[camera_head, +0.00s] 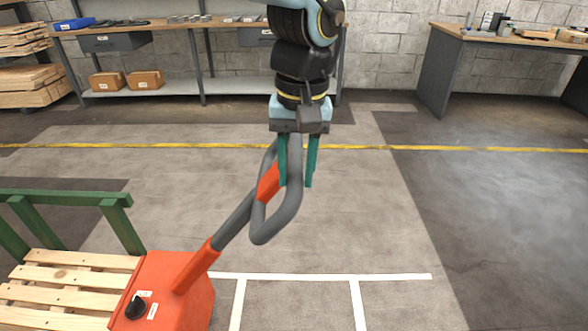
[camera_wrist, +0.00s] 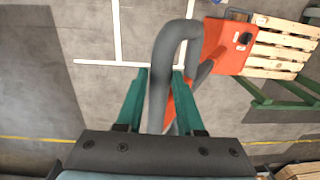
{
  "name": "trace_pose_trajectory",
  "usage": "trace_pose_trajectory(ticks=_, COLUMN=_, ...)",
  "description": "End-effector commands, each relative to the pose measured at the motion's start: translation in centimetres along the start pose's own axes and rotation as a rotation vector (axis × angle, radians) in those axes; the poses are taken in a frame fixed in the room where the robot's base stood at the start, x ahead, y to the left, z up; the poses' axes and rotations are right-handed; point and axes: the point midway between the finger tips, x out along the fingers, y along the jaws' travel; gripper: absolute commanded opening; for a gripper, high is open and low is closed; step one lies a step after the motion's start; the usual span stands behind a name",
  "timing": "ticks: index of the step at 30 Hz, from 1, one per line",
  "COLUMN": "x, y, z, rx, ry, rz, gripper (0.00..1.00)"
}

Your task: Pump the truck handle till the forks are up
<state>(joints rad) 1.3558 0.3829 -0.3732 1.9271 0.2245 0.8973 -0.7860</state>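The pallet truck has an orange body (camera_head: 181,291) at the lower left, with an orange and grey tiller rising to the right. Its grey loop handle (camera_head: 272,230) is at the middle, tilted, and also shows in the wrist view (camera_wrist: 174,36). My gripper (camera_head: 297,184) points down over the loop, its two teal fingers on either side of the right-hand grey bar. In the wrist view the bar passes between my fingertips (camera_wrist: 160,72). The forks are hidden under the wooden pallet (camera_head: 75,276).
A green rail (camera_head: 62,197) stands beside the pallet. White lines (camera_head: 320,276) mark the floor in front, and a yellow line (camera_head: 450,149) crosses behind. A shelf bench (camera_head: 180,27) and a workbench (camera_head: 500,38) stand at the wall. The floor at right is clear.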

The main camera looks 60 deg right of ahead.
Motion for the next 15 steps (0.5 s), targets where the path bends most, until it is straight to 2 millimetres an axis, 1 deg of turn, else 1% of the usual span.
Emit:
trace_pose_trajectory(ticks=1, x=-0.1, y=0.11, z=-0.06, rx=0.001, ry=0.003, rz=0.003, gripper=0.41)
trace_pose_trajectory(ticks=7, x=-0.06, y=0.07, z=-0.03, rx=0.001, ry=0.002, rz=0.002, gripper=0.64)
trace_pose_trajectory(ticks=15, x=-0.1, y=0.05, z=-0.01, rx=0.001, ry=0.001, rz=0.001, gripper=0.64)
